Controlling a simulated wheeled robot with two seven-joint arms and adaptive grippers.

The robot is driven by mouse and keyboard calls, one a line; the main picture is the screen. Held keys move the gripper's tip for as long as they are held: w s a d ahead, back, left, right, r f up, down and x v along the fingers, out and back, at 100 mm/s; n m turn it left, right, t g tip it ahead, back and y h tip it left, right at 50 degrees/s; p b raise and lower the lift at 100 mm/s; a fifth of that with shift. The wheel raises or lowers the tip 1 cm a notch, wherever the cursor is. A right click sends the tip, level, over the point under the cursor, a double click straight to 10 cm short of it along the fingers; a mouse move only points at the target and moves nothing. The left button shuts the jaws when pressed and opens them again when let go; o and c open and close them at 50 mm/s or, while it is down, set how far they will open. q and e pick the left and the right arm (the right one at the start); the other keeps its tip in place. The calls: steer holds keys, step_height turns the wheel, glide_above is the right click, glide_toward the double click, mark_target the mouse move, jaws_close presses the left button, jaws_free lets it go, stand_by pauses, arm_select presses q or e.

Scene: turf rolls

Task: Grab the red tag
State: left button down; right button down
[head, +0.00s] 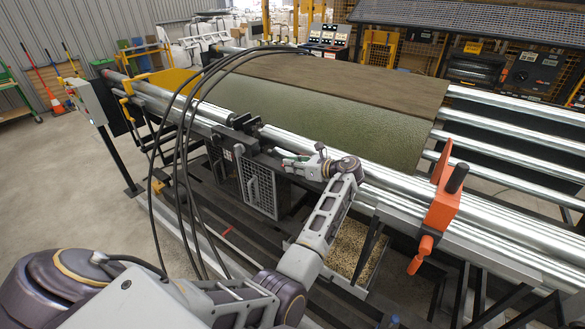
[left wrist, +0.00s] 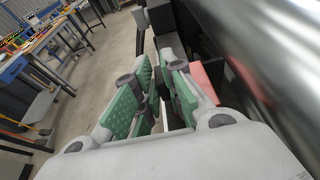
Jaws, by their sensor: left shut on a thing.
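The red tag (left wrist: 206,78) shows in the left wrist view as a flat pinkish-red piece just beyond the right-hand finger, partly hidden by it. In the head view it is too small to make out clearly. My left gripper (head: 286,160) is at the machine's near side, beside the silver rollers. My right gripper is in neither view.
Long silver rollers (head: 395,197) run just beyond the gripper, with a green turf sheet (head: 320,120) behind them. An orange bracket (head: 443,200) stands to the right. Black hoses (head: 152,170) arch over on the left. A grey mesh panel (head: 258,188) is below the gripper.

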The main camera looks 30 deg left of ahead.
arm_select(q)
step_height(320, 180, up, 9)
stand_by(0.5)
